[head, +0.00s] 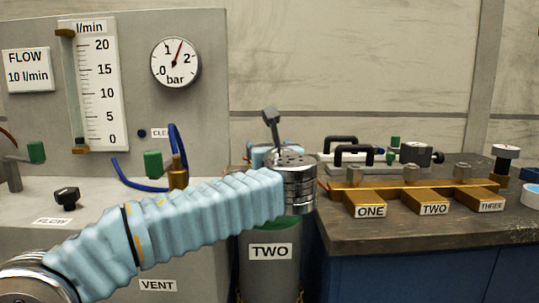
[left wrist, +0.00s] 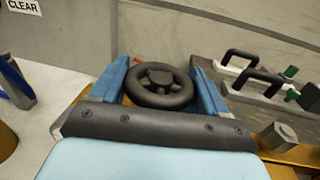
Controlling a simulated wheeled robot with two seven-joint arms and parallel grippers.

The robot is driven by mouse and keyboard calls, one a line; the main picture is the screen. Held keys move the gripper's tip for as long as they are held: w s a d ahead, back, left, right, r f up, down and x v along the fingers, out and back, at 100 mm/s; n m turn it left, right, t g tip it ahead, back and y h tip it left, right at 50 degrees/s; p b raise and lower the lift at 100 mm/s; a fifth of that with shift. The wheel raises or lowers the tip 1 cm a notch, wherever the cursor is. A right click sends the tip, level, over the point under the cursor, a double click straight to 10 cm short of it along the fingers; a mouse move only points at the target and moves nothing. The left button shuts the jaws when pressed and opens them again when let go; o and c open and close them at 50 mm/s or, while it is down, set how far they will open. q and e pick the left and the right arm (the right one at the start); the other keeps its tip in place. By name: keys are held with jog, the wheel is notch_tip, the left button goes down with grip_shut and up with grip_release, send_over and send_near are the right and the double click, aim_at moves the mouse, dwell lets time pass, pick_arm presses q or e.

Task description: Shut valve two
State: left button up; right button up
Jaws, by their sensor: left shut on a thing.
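My left arm reaches in from the left to above a grey cylinder (head: 270,265) labelled TWO. In the left wrist view a black handwheel (left wrist: 160,86) sits between the two blue fingers of my left gripper (left wrist: 163,88), which is shut on it. In the head view the wrist hides the wheel and the cylinder's top; only a bit of the light-blue gripper (head: 262,154) shows behind it. A brass manifold (head: 415,188) on the bench has blocks labelled ONE, TWO (head: 434,209) and THREE. My right gripper is not in view.
The panel at left holds a flow tube (head: 98,90) and a bar gauge (head: 175,62), its needle between 1 and 2. A FLOW knob (head: 66,197) and blue hose (head: 137,184) are below. Black-handled items (head: 352,152) stand behind the manifold. The dark bench (head: 350,235) is at right.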

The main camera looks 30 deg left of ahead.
pick_arm(q)
jog(key=shift+m+t+h+p, duration=0.15)
jog(key=shift+m+t+h, duration=0.8)
jog(key=shift+h, duration=0.6)
jog(key=shift+m+t+h+p, duration=0.15)
jog(key=shift+m+t+h, duration=0.5)
jog(key=shift+m+h, duration=0.75)
jog(key=shift+h, duration=0.25)
jog(key=o, duration=1.1)
jog(key=shift+c, duration=0.2)
jog(key=v, duration=1.4)
jog(key=shift+w, duration=0.15)
